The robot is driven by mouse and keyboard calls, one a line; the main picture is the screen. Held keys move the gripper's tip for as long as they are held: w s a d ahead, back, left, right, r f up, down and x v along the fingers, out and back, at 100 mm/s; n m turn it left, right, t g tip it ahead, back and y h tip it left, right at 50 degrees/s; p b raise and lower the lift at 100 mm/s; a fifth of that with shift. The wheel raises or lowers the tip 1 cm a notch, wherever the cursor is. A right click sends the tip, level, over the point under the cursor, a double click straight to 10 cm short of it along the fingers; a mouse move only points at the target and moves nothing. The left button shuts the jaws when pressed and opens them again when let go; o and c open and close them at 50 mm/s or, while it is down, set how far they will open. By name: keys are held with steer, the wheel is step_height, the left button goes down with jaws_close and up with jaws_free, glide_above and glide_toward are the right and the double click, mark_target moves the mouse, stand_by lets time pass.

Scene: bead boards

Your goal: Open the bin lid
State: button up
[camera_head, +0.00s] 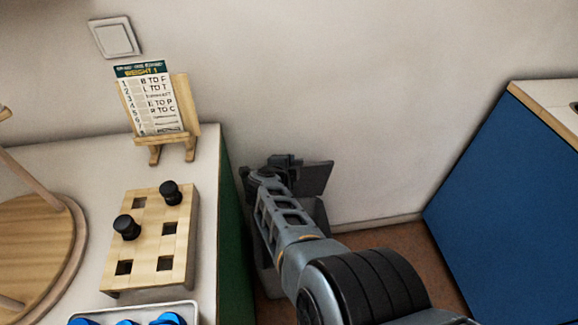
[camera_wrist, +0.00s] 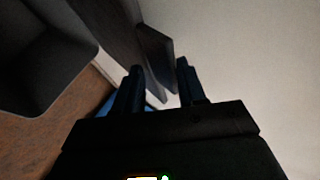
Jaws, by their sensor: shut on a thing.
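The grey bin (camera_head: 320,214) stands on the floor between the left counter and the wall, partly hidden behind my arm. Its dark lid (camera_head: 317,177) is raised, tilted up near the wall. In the wrist view the bin's open, dark inside (camera_wrist: 42,62) shows at the upper left, and a flat dark part of the lid (camera_wrist: 155,48) reaches down between my fingers. My gripper (camera_head: 284,162) is at the lid's edge. In the wrist view my gripper (camera_wrist: 160,76) is shut on that flat part, though the contact itself is dark.
The white counter (camera_head: 60,165) with a green side is close left of my arm. It holds a wooden bead board (camera_head: 150,240) with two black pegs, a card on an easel (camera_head: 180,140) and a tray of blue pieces. A blue cabinet (camera_head: 500,210) stands right, with bare floor between.

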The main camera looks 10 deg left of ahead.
steer(key=shift+s+f, duration=0.2)
steer(key=shift+s, duration=0.05)
steer(key=p+v, duration=0.7)
steer(key=p, duration=0.1)
steer(key=shift+r+p, duration=0.35)
steer(key=shift+a, duration=0.1)
stand_by(0.3)
